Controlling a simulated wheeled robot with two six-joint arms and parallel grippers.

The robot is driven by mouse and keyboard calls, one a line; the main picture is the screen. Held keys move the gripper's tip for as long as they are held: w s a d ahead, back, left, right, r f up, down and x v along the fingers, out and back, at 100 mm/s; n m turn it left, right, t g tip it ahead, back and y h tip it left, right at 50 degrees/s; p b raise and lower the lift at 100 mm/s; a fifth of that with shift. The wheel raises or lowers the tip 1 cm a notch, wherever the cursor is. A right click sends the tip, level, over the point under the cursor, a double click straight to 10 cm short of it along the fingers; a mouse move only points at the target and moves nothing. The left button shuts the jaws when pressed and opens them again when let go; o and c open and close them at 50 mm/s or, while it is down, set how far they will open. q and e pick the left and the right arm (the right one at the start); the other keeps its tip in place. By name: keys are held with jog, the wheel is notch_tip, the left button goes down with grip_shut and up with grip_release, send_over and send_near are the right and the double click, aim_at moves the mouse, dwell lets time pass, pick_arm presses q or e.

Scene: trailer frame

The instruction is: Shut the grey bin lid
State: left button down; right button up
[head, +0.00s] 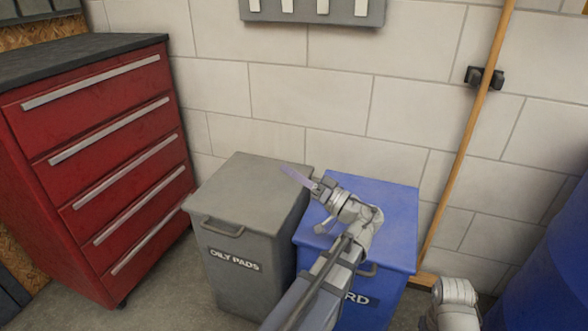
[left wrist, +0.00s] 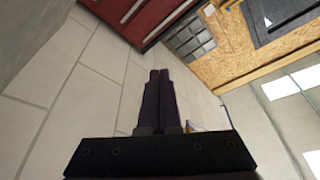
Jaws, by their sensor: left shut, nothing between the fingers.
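A handle sits on the front just under the lid. My left gripper (head: 287,170) is shut and empty, its fingers pointing up-left over the lid's right rear part. I cannot tell whether it touches the lid. In the left wrist view the two fingers (left wrist: 159,73) are together with nothing between them. My right gripper is not in view.
A blue bin (head: 395,205) stands close on the right, under my left arm. A red drawer cabinet (head: 110,150) stands left. A wooden pole (head: 465,140) leans on the wall and a large blue object (head: 555,260) is at far right.

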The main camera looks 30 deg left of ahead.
pick_arm(q)
jog(key=shift+s+d+f+b, duration=0.1)
jog(key=shift+s+f+b, duration=0.4)
jog(key=shift+f, duration=0.3)
jog(key=shift+s+d+f+b, duration=0.1)
jog(key=shift+s+f+b, duration=0.35)
jog(key=shift+f, duration=0.3)
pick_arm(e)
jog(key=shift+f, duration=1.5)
pick_arm(q)
jog(key=shift+w, duration=0.15)
jog(key=b+v, duration=0.2)
jog(key=v, duration=0.5)
jog(key=shift+d, duration=0.35)
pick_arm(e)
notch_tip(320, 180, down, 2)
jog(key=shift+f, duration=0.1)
pick_arm(q)
jog(key=shift+f, duration=0.1)
